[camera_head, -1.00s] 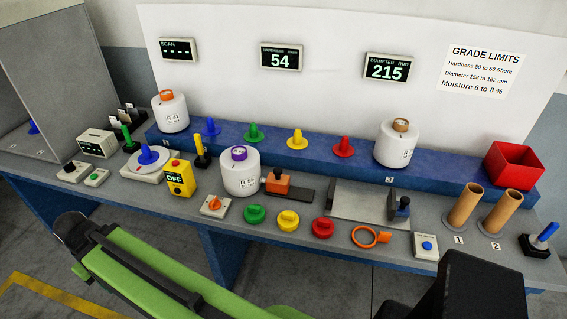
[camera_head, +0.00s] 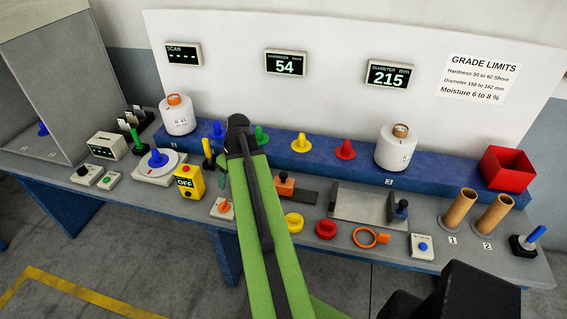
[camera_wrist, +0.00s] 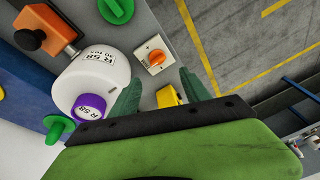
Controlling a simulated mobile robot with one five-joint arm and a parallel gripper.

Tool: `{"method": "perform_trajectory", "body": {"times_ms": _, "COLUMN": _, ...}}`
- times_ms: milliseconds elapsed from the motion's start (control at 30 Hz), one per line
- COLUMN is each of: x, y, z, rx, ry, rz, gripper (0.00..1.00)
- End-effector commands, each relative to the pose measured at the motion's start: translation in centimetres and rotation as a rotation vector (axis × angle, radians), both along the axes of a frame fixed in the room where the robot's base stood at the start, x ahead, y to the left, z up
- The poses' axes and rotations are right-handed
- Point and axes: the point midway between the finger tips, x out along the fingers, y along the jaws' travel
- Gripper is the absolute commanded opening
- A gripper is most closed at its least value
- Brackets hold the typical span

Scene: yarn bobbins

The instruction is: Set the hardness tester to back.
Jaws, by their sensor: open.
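The hardness tester appears to be the orange block (camera_head: 284,187) with a dark knob, at the left end of a dark rail (camera_head: 305,197). In the wrist view the orange block (camera_wrist: 48,35) touches or nearly touches the white bobbin (camera_wrist: 95,82) marked R 58 with a purple cap. My arm hides that bobbin in the head view. My gripper (camera_wrist: 160,92) is open and empty, its two green fingers spread beside the bobbin, above the yellow OFF box (camera_wrist: 168,96). In the head view one finger shows left of my arm. The hardness display (camera_head: 285,64) reads 54.
A box with an orange rotary knob (camera_head: 224,208) stands at the bench front, partly behind my arm. Yellow (camera_head: 294,222) and red (camera_head: 326,229) knobs lie along the front. A blue ledge (camera_head: 360,172) with bobbin and cones runs behind. The diameter gauge (camera_head: 362,205) stands right.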

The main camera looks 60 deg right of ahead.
Motion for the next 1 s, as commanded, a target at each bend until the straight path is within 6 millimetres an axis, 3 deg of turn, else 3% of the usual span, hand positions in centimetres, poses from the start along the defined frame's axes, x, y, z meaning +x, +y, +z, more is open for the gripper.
{"method": "perform_trajectory", "body": {"times_ms": 33, "x": -2.6, "y": -4.5, "z": 2.4, "rx": -0.008, "ry": -0.029, "rz": -0.026, "gripper": 0.55}}
{"method": "perform_trajectory", "body": {"times_ms": 100, "x": -6.2, "y": -9.4, "z": 3.9, "rx": -0.028, "ry": -0.070, "rz": -0.036, "gripper": 0.55}}
{"method": "perform_trajectory", "body": {"times_ms": 200, "x": -11.2, "y": -14.8, "z": 5.5, "rx": -0.063, "ry": -0.114, "rz": -0.049, "gripper": 0.55}}
{"method": "perform_trajectory", "body": {"times_ms": 300, "x": -14.8, "y": -18.0, "z": 6.5, "rx": -0.091, "ry": -0.142, "rz": -0.056, "gripper": 0.55}}
{"method": "perform_trajectory", "body": {"times_ms": 433, "x": -17.0, "y": -19.6, "z": 6.9, "rx": -0.110, "ry": -0.159, "rz": -0.058, "gripper": 0.55}}
{"method": "perform_trajectory", "body": {"times_ms": 667, "x": -17.1, "y": -19.8, "z": 6.2, "rx": -0.113, "ry": -0.160, "rz": -0.055, "gripper": 0.55}}
{"method": "perform_trajectory", "body": {"times_ms": 867, "x": -16.1, "y": -19.8, "z": 3.6, "rx": -0.112, "ry": -0.159, "rz": -0.054, "gripper": 0.55}}
{"method": "perform_trajectory", "body": {"times_ms": 1000, "x": -15.1, "y": -19.9, "z": 0.8, "rx": -0.112, "ry": -0.159, "rz": -0.053, "gripper": 0.55}}
